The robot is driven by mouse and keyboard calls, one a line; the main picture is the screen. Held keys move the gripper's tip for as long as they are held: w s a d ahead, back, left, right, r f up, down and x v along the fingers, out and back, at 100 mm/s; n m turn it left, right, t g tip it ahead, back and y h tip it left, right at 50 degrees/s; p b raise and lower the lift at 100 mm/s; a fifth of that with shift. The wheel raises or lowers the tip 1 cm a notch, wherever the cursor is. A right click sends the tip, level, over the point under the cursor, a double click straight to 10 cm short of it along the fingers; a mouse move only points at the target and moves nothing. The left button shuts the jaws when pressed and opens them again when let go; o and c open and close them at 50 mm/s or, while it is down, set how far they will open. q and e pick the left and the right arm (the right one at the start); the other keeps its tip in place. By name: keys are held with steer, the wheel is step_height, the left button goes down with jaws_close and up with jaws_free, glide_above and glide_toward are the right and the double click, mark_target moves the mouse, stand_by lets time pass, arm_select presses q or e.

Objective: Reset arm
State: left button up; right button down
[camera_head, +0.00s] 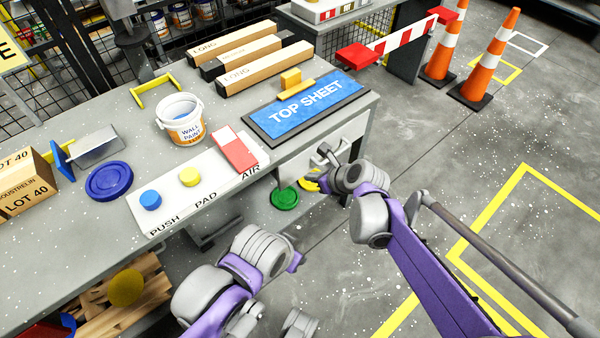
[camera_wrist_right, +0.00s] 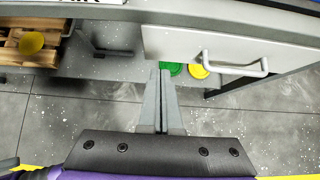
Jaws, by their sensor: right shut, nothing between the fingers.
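My right gripper (camera_wrist_right: 159,75) is shut and empty in the right wrist view, its two fingers together. It hangs below the workbench edge, in front of the drawer (camera_wrist_right: 210,48) with its metal handle (camera_wrist_right: 238,68), and touches neither that I can see. In the head view my right arm reaches in from the lower right, and its wrist covers most of the gripper near the drawer. My left arm comes in at the bottom of the head view. Its gripper fingers cannot be made out there.
The workbench (camera_head: 70,225) carries a paint pail (camera_head: 182,118), a push-button panel (camera_head: 205,185), a blue top-sheet board (camera_head: 305,110) and long boxes. A green disc (camera_head: 285,198) lies on the lower shelf. Orange cones (camera_head: 487,60) stand at the right.

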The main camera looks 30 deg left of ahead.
steer(key=s+d+r+n+t+h, duration=0.1)
steer(key=s+d+r+n, duration=0.2)
steer(key=d, duration=0.6)
steer(key=s+d+n+h, duration=0.2)
steer(key=d+n, duration=0.2)
steer(key=d, duration=0.5)
steer(key=s+d+r+n+t+h, duration=0.1)
steer(key=s+d+r+n, duration=0.2)
steer(key=d, duration=0.7)
steer(key=s+d+f+n+h, duration=0.2)
steer(key=s+d+f+n, duration=0.1)
steer(key=s+d+n, duration=0.35)
steer(key=s+d+f+n+h, duration=0.3)
steer(key=s+d+n, duration=0.2)
steer(key=s+d, duration=0.25)
arm_select(q)
step_height(320, 180, up, 17)
steer(key=w+p, duration=0.2)
steer(key=p, duration=1.3)
steer(key=shift+r+t, duration=0.15)
steer(key=shift+t, duration=0.25)
arm_select(e)
steer(key=w+r, duration=0.1)
steer(key=r, duration=0.7)
steer(key=w+r, duration=0.2)
steer(key=r, duration=0.7)
steer(key=shift+w+d+t, duration=0.3)
